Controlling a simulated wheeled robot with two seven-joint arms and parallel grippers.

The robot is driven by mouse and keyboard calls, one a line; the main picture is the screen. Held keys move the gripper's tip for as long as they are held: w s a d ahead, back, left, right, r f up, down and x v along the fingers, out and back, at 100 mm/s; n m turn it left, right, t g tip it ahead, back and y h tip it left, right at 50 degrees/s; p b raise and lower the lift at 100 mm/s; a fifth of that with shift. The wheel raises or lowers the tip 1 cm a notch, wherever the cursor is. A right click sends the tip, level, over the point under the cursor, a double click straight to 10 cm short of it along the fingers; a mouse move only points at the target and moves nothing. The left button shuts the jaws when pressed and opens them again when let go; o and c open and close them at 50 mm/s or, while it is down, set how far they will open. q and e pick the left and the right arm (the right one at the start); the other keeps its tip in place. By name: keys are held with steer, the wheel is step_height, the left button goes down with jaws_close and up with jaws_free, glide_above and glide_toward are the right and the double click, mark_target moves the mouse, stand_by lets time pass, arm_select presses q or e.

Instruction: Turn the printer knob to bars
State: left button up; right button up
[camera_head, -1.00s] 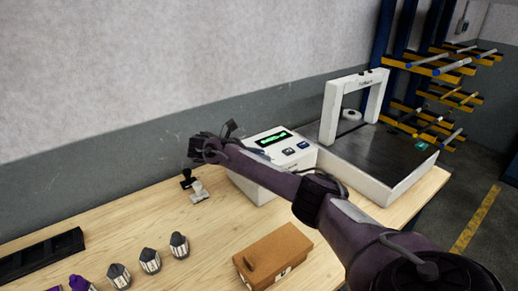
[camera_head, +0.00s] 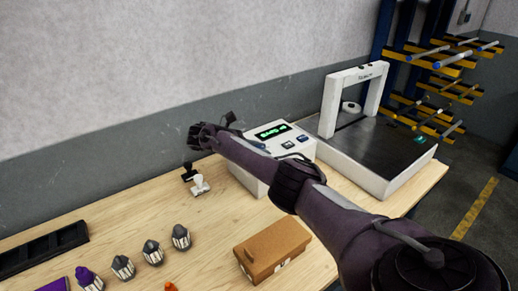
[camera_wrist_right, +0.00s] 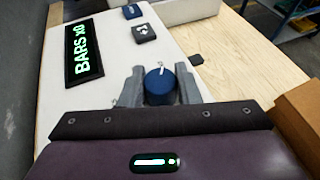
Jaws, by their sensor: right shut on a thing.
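The printer (camera_head: 243,180) is a white box on the wooden table, with a sloped top. Its display (camera_wrist_right: 84,50) shows "BARS x0" in green in the right wrist view; the display (camera_head: 273,132) also shows in the head view. The knob (camera_wrist_right: 160,88) is a round dark blue cap with a white mark at its far side. My right gripper (camera_wrist_right: 160,72) is shut on the knob, with one grey finger on each side of it. In the head view my right arm hides much of the printer's near face. My left gripper is not in view.
Two buttons (camera_wrist_right: 145,33) sit beyond the knob. A white-framed machine with a dark bed (camera_head: 365,150) stands right of the printer. A brown box (camera_head: 272,250), small stamps (camera_head: 199,184) and several grey-topped pieces (camera_head: 152,252) stand on the table. The grey wall is close behind.

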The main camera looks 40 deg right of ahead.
steer(key=shift+f, duration=0.1)
steer(key=o, duration=1)
steer(key=shift+c, duration=0.2)
steer(key=shift+a, duration=0.1)
steer(key=v, duration=0.7)
steer(key=shift+w+a+b, duration=0.2)
steer(key=shift+a+b, duration=0.05)
steer(key=shift+b, duration=0.1)
